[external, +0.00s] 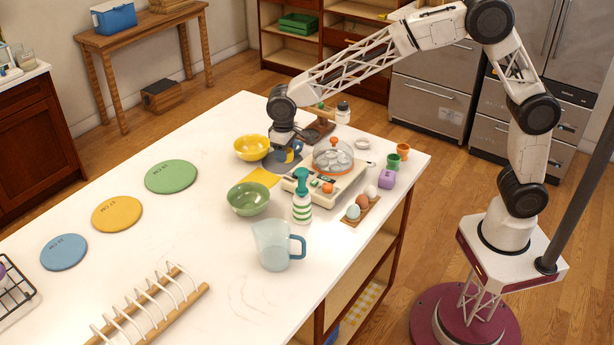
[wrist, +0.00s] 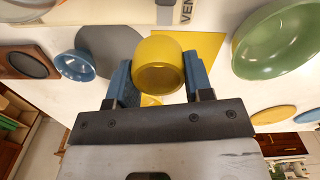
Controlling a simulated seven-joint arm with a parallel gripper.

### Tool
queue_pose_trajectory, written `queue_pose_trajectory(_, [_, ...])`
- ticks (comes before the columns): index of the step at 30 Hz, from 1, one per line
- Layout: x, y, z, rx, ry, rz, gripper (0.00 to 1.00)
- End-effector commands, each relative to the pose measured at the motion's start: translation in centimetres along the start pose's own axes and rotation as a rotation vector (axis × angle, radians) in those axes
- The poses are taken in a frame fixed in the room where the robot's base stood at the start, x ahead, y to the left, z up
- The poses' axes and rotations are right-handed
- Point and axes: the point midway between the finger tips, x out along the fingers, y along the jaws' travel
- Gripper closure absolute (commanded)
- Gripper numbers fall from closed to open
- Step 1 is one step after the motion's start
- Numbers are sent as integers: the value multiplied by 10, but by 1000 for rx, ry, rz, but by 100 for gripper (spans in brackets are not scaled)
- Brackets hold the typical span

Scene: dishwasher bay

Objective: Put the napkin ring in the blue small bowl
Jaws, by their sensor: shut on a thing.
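My gripper (wrist: 158,78) is shut on a yellow napkin ring (wrist: 158,52), gripped by its sides between the blue fingers. In the external view my gripper (external: 286,152) hangs over the far part of the white counter, and the ring is too small to make out clearly. The blue small bowl (wrist: 75,65) shows to the left in the wrist view, apart from the ring. It is partly hidden near the gripper in the external view.
A grey mat (wrist: 112,43) and yellow square cloth (wrist: 200,48) lie near the gripper. A yellow bowl (external: 251,148), green bowl (external: 248,199), egg cooker (external: 335,175) and striped bottle (external: 302,205) stand around. The left counter holds flat discs with free space between.

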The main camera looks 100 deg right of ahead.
Motion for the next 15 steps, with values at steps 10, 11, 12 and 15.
queue_pose_trajectory(10, [-20,-98,28,-280,2,0,76])
queue_pose_trajectory(11, [-22,-106,30,-303,2,-1,76])
queue_pose_trajectory(12, [-24,-117,35,-336,2,0,76])
queue_pose_trajectory(15, [-29,-141,45,-409,0,0,76])
